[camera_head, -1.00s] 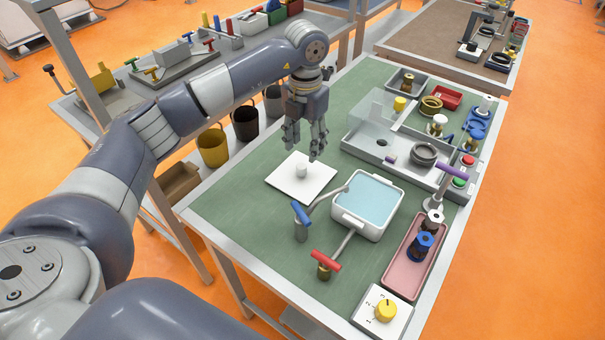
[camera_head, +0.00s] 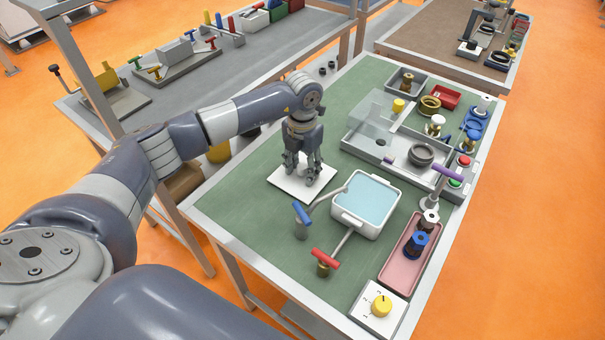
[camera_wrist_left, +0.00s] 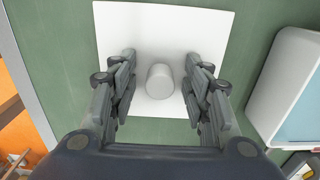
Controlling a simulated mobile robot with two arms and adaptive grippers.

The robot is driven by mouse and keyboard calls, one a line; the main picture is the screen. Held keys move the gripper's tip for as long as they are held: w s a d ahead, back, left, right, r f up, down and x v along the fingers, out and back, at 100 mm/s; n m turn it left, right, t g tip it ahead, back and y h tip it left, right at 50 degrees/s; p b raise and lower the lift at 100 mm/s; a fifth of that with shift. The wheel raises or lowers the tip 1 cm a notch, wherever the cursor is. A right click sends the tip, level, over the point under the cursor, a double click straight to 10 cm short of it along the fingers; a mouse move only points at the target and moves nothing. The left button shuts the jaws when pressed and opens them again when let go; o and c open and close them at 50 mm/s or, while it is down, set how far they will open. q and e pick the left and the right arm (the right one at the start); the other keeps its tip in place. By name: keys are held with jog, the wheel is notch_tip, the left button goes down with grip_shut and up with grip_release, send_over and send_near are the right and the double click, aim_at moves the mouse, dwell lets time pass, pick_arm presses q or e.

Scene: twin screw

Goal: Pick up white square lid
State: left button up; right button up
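The white square lid (camera_head: 289,190) lies flat on the green table top, left of the water-filled basin. In the left wrist view the lid (camera_wrist_left: 207,30) shows its round white knob (camera_wrist_left: 160,82) in its middle. My left gripper (camera_head: 302,178) points down over the lid and hides the knob in the head view. In the left wrist view my left gripper (camera_wrist_left: 160,88) is open, with one finger on each side of the knob and a gap on both sides. My right gripper is not in view.
The white basin (camera_head: 365,226) with light blue liquid stands close to the lid's right. A blue-handled faucet (camera_head: 302,214) and a red-handled valve (camera_head: 325,262) stand in front. The table's left part is clear.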

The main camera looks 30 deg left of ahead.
pick_arm(q)
grip_shut()
jog(key=shift+r, duration=0.1)
